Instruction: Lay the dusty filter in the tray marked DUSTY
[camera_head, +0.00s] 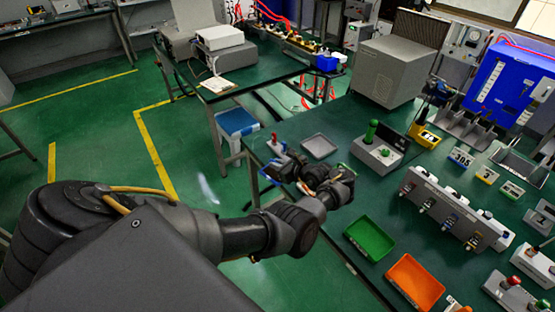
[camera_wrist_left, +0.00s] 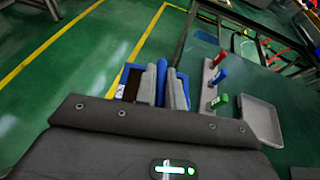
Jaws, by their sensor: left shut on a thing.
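My left gripper (camera_head: 288,167) is over the left edge of the green bench. In the left wrist view its fingers (camera_wrist_left: 163,85) are shut on a narrow blue thing, mostly hidden between them; I cannot tell whether it is the dusty filter. A grey tray (camera_head: 319,146) lies empty to the right of the gripper and also shows in the wrist view (camera_wrist_left: 262,120). A green tray (camera_head: 370,238) and an orange tray (camera_head: 415,282) lie nearer on the bench, both empty. I can read no DUSTY mark on any tray. My right gripper is out of view.
A grey strip with red (camera_wrist_left: 220,58), blue (camera_wrist_left: 219,76) and green (camera_wrist_left: 219,101) handles stands close beside the left gripper. A grey box with a green knob (camera_head: 377,152) stands past the grey tray. A blue-and-white stool (camera_head: 237,122) stands off the bench's left edge.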

